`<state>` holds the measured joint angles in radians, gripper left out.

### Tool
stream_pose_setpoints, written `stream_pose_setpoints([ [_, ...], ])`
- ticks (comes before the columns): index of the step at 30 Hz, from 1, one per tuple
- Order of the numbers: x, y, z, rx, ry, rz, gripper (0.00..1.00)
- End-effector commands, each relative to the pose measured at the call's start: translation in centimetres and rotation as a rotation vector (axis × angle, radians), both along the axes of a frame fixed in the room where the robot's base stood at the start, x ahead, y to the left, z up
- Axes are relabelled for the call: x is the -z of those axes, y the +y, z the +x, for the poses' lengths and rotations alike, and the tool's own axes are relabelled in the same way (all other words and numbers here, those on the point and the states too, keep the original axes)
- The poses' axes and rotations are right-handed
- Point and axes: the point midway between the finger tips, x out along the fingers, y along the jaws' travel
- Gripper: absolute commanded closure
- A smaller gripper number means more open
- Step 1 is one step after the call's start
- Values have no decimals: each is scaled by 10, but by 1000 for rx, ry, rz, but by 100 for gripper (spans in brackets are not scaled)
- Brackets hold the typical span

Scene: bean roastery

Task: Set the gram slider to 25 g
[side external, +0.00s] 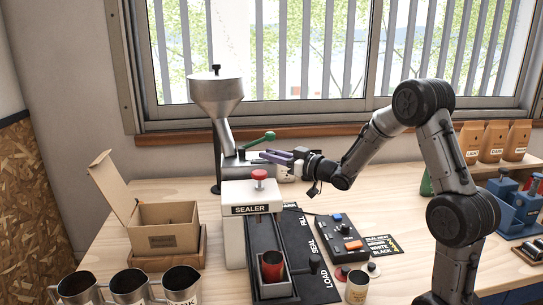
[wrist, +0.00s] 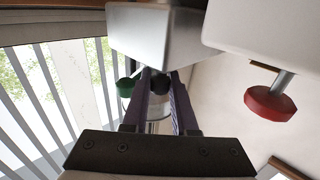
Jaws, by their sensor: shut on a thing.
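The bean doser has a silver funnel hopper (side external: 216,88), a metal body (side external: 238,160) and a green-tipped lever (side external: 268,136), standing behind the sealer. My gripper (side external: 269,156), with purple fingers, is at the right side of the doser body. In the wrist view, my gripper (wrist: 160,80) is shut on a small black knob (wrist: 160,84) below the metal box (wrist: 150,32); I take it to be the gram slider's knob. The green lever tip (wrist: 123,88) is just left of the fingers. The gram scale and the slider's setting cannot be read.
The white sealer (side external: 236,222) with a red button (side external: 259,176) stands just in front; the button also shows in the wrist view (wrist: 270,103). An open carton (side external: 165,225) is at left, metal jugs (side external: 130,285) at front left. A control box (side external: 343,240) lies right.

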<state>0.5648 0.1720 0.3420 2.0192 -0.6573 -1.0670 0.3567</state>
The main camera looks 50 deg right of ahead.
Motion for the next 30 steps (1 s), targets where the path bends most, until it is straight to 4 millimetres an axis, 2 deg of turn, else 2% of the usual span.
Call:
stream_pose_setpoints([
  [25, 0, 0, 0, -1, 1, 0, 100],
  [30, 0, 11, 10, -4, 0, 0, 100],
])
